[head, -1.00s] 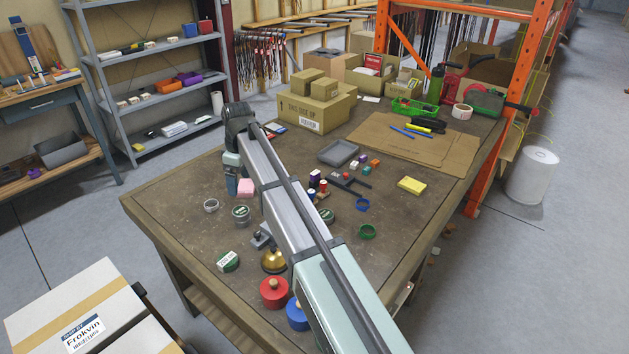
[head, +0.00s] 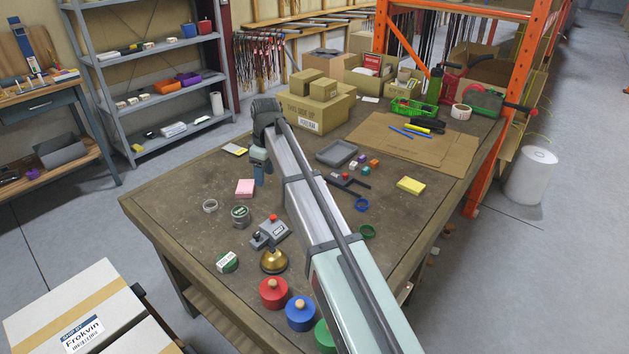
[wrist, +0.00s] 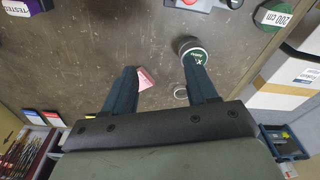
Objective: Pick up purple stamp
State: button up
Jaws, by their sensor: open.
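An item at the upper left corner of the wrist view, cut off by the frame edge, carries a white label reading "TESTED" in purple; it appears to be the purple stamp (wrist: 16,7). My gripper (wrist: 163,68) is open and empty. Its fingers point over the table, apart from the stamp. In the head view my gripper (head: 260,174) hangs over the table's left part, just above and right of a pink block (head: 244,188).
A grey device with a red knob (head: 270,233), a dark green tin (head: 240,215), a brass bell (head: 273,262) and red (head: 273,292) and blue (head: 300,313) knobbed weights stand in front. Small cubes (head: 365,170) and a grey tray (head: 337,153) lie right of my arm.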

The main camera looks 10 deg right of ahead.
jog(key=w+d+n+h, duration=0.1)
jog(key=w+d+n, duration=0.5)
jog(key=w+d, duration=0.9)
jog(key=f+n, duration=0.2)
jog(key=f, duration=0.1)
jog(key=f+n, duration=0.2)
jog(key=n, duration=0.1)
jog(key=d+f+n, duration=0.1)
jog(key=f+n, duration=0.1)
jog(key=f, duration=0.1)
jog(key=shift+s+d+f+n+g, duration=0.1)
jog(key=shift+s+f+n+g, duration=0.2)
jog(key=shift+s+f, duration=0.1)
jog(key=shift+w+d+f, duration=0.1)
jog(key=shift+f, duration=1.25)
jog(key=shift+d+f, duration=0.1)
jog(key=shift+f, duration=1.2)
grip_shut()
